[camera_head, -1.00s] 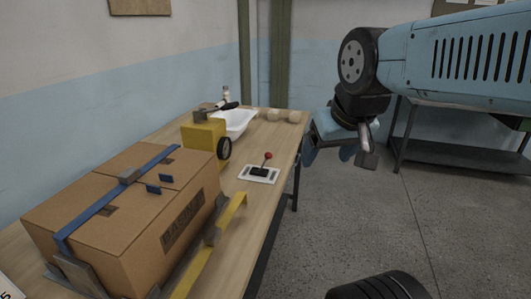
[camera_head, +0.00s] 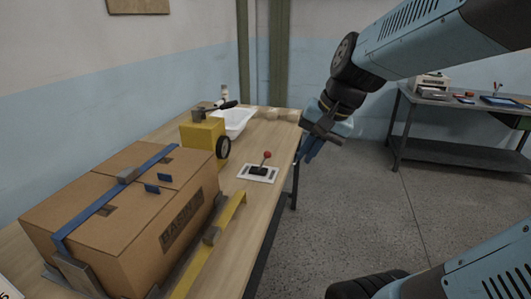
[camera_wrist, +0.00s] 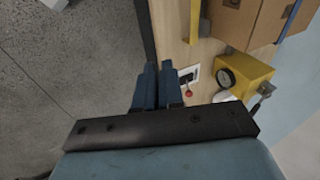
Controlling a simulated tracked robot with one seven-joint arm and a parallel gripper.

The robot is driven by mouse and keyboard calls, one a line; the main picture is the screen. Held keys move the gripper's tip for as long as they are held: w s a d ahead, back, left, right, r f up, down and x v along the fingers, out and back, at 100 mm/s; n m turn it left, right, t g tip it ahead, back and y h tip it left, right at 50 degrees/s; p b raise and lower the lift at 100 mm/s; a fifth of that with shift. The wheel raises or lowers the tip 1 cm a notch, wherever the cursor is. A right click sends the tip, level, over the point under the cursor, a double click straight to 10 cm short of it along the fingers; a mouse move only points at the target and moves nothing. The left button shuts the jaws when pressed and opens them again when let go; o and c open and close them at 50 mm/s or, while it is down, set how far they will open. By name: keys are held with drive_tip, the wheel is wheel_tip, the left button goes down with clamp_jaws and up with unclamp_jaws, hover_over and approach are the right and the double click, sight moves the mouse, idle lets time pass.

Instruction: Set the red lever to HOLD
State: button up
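The red lever (camera_head: 267,155) has a round red knob on a short stem. It stands on a small white plate (camera_head: 247,177) with a dark base, near the table's right edge. The lever's red knob also shows in the wrist view (camera_wrist: 189,93), just right of the fingers. I cannot read any position marks on the plate.
A cardboard box (camera_head: 130,225) with blue straps fills the near table (camera_head: 255,207), with a yellow bar (camera_head: 212,245) beside it. A grey bench (camera_head: 450,110) stands at the right.

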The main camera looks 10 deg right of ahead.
drive_tip(key=w+f+m+y, duration=0.1)
drive_tip(key=w, duration=0.1)
drive_tip(key=w+f+m, duration=0.1)
drive_tip(key=w+m, duration=0.1)
drive_tip(key=w+m+y, duration=0.1)
drive_tip(key=w+m, duration=0.1)
drive_tip(key=shift+w+d+f+g+y, duration=0.3)
drive_tip(key=shift+f, duration=0.1)
clamp_jaws()
drive_tip(key=w+d+f+m+t+y, duration=0.1)
drive_tip(key=w+d+f+m+t, duration=0.1)
drive_tip(key=w+d+f+m, duration=0.4)
drive_tip(key=w+d+f+m+t+y, duration=0.2)
drive_tip(key=w+d+f+m, duration=0.4)
drive_tip(key=w+m, duration=0.3)
drive_tip(key=shift+w+d+f+m+t, duration=0.4)
drive_tip(key=shift+w+d, duration=0.05)
drive_tip(key=shift+w, duration=0.8)
drive_tip(key=x, duration=0.4)
drive_tip(key=r+x, duration=0.1)
drive_tip(key=x, duration=0.3)
drive_tip(key=a+x, duration=0.1)
drive_tip(key=x, duration=0.3)
drive_tip(key=shift+w+r, duration=0.25)
drive_tip(key=shift+r, duration=0.15)
drive_tip(key=shift+w+a+r, duration=0.15)
drive_tip(key=shift+w+a, duration=0.25)
drive_tip(key=shift+w, duration=0.1)
drive_tip(key=shift+d, duration=0.15)
